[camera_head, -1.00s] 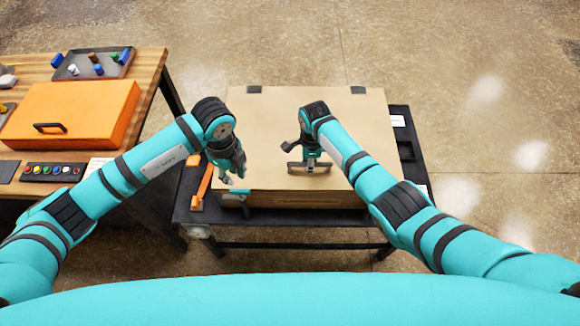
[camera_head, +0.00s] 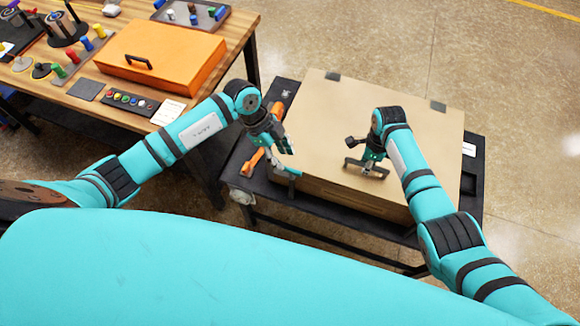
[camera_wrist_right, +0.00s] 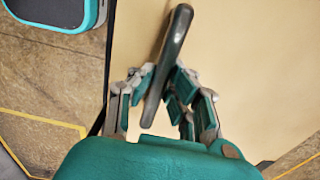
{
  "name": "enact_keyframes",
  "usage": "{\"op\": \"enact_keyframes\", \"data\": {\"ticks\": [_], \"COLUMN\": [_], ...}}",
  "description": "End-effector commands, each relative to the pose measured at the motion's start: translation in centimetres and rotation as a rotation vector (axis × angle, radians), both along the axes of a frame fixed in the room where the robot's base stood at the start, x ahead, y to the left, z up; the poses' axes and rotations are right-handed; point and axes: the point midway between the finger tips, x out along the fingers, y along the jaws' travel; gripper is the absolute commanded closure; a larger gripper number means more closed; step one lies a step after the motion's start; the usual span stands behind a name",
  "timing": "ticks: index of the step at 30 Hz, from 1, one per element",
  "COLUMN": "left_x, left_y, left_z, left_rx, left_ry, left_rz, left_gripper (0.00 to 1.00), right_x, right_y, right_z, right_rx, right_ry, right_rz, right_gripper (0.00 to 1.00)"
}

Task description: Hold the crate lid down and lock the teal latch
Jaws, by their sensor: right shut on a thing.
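The tan crate (camera_head: 330,196) stands on a dark cart, its flat lid (camera_head: 340,110) lying on top. My right gripper (camera_head: 371,163) is shut on the dark bar handle (camera_head: 354,170) of the lid. In the right wrist view the handle (camera_wrist_right: 178,32) runs between the fingers of my right gripper (camera_wrist_right: 155,85). The teal latch (camera_head: 291,173) is at the crate's front left edge, small and partly unclear. My left gripper (camera_head: 286,149) is open and empty, just above and behind the latch in the picture, apparently apart from it.
Orange items (camera_head: 254,162) lie on the cart (camera_head: 236,172) left of the crate. A wooden bench (camera_head: 235,45) at the left carries an orange case (camera_head: 165,55), a parts tray (camera_head: 192,12) and several coloured pieces. The floor right of the cart is clear.

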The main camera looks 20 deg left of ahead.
Motion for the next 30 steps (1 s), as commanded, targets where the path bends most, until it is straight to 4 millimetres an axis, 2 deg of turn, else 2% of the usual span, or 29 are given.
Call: {"op": "enact_keyframes", "data": {"ticks": [3, 9, 15, 22, 23, 30], "left_x": [0.0, 0.0, 0.0, 0.0, 0.0, -0.1], "left_y": [-1.0, -2.2, -2.5, -2.5, -2.5, -2.5], "left_z": [-2.4, -5.1, -6.1, -6.2, -6.1, -6.1], "left_rx": [-0.001, -0.001, 0.001, 0.001, 0.001, 0.002], "left_ry": [0.003, 0.001, 0.0, 0.0, 0.0, 0.0], "left_rz": [0.001, 0.0, -0.001, -0.001, -0.001, -0.002], "left_gripper": [0.64, 0.64, 0.64, 0.64, 0.66, 0.97], "right_x": [0.6, 0.6, 0.6, 0.6, 0.6, 0.6], "right_y": [-0.4, -0.4, -0.4, -0.4, -0.4, -0.4], "right_z": [0.0, 0.0, 0.0, 0.0, 0.0, 0.0], "right_rx": [-0.003, -0.003, -0.003, -0.003, -0.003, -0.003], "right_ry": [-0.02, -0.02, -0.02, -0.02, -0.02, -0.02], "right_rz": [-0.001, -0.001, -0.001, -0.001, -0.001, -0.001], "right_gripper": [1.0, 1.0, 1.0, 1.0, 1.0, 1.0]}}
